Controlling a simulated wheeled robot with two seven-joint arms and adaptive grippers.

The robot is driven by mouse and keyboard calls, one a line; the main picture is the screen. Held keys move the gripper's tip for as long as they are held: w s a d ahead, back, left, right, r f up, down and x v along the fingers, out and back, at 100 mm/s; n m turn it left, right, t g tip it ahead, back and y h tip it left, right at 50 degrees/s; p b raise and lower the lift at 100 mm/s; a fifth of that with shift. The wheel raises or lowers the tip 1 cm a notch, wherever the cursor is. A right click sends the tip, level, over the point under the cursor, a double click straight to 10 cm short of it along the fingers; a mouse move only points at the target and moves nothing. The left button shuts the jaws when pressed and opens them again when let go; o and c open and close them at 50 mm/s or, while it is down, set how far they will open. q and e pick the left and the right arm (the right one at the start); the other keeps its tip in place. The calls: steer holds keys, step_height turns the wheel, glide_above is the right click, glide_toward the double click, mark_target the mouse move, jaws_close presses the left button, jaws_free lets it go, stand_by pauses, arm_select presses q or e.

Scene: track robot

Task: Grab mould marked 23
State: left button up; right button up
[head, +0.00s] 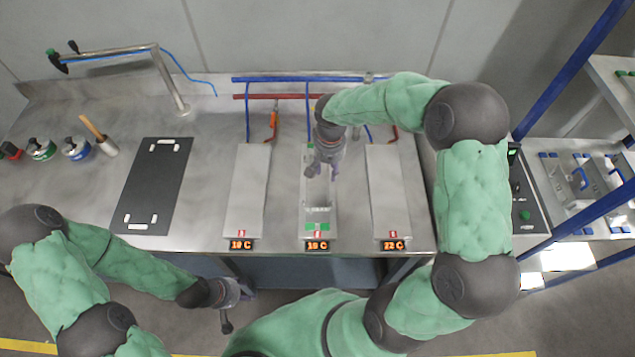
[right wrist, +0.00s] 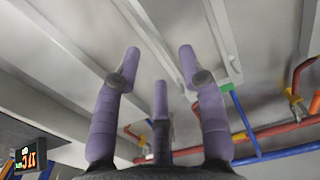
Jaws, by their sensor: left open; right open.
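No mark 23 can be read in either view. Metal moulds with blue handles (head: 580,178) lie on the rack shelf at the far right, their marks too small to read. My right gripper (head: 322,172) is open and empty above the middle grey plate (head: 318,208), which has green pieces near its front end. The open purple fingers also show in the right wrist view (right wrist: 160,80), with nothing between them. My left gripper (head: 236,308) is open and empty, low in front of the table's front edge.
Grey plates stand left (head: 249,190) and right (head: 387,190) of the middle one; displays in front appear to read 10, 19 and 22 C. A black mat (head: 153,188), a tap (head: 172,85) and tools are at left. Blue rack posts (head: 570,65) stand at right.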

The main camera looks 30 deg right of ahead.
mark_target(318, 181)
step_height(318, 181, down, 5)
steer(key=shift+s+d+f+b, duration=0.1)
steer(key=shift+d+b, duration=0.05)
steer(key=shift+b, duration=0.35)
jaws_close()
